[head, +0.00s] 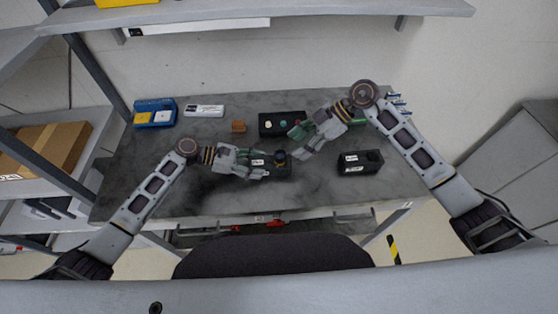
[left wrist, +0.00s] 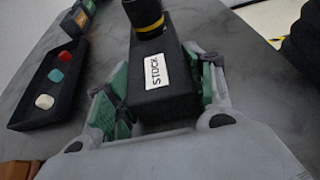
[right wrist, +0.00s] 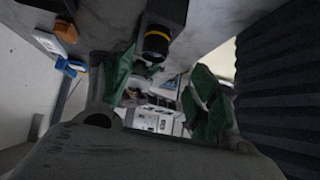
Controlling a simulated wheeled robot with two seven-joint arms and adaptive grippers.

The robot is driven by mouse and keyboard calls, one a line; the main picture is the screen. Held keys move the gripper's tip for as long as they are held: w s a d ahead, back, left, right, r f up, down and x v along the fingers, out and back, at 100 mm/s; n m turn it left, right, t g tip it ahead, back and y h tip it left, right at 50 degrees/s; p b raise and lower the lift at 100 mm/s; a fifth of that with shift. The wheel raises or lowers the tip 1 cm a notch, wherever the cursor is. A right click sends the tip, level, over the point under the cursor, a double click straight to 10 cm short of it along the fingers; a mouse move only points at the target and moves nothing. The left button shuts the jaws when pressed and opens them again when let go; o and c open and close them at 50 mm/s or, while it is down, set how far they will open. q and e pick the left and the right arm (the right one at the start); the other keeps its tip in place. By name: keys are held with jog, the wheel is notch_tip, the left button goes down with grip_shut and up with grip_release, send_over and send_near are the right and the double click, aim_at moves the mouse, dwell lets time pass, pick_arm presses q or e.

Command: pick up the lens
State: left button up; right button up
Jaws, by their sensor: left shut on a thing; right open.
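The lens is a black cylinder with a yellow band (left wrist: 146,17); it stands at the far end of a black box labelled STOCK (left wrist: 158,88). The lens also shows in the head view (head: 280,156) and the right wrist view (right wrist: 155,42). My left gripper (head: 266,168) is shut on the STOCK box, one finger on each side of it. My right gripper (head: 297,143) is open and empty, up and right of the lens in the head view. In the right wrist view the lens lies beyond its spread fingers, apart from them.
A second black box with a label and a round recess (head: 352,168) stands to the right. The table's front left (head: 150,205) is clear.

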aim_at(280, 153)
jog(key=shift+s+a+r+n+g+h, duration=0.1)
jog(key=shift+a+r+n+h, duration=0.2)
jog(key=shift+a+h, duration=0.5)
jog(key=shift+s+a+r+n+g+h, duration=0.1)
jog(key=shift+a+r+h, duration=0.35)
jog(key=shift+a+h, duration=0.4)
jog(key=shift+a+r+n+g+h, duration=0.1)
jog(key=shift+a+r+n+h, duration=0.2)
jog(key=shift+a+h, duration=0.5)
jog(key=shift+w+a+r+h, duration=0.2)
jog(key=shift+a+r+h, duration=0.4)
jog(key=shift+r+h, duration=0.2)
jog(key=shift+w+a+r+t+h, duration=0.1)
jog(key=shift+w+r+t+h, duration=0.1)
jog(key=shift+r+t+h, duration=0.4)
jog(key=shift+w+r+t+h, duration=0.2)
jog(key=shift+r+t+h, duration=0.1)
jog(key=shift+h, duration=0.45)
jog(key=shift+f, duration=0.1)
jog(key=shift+f, duration=3.35)
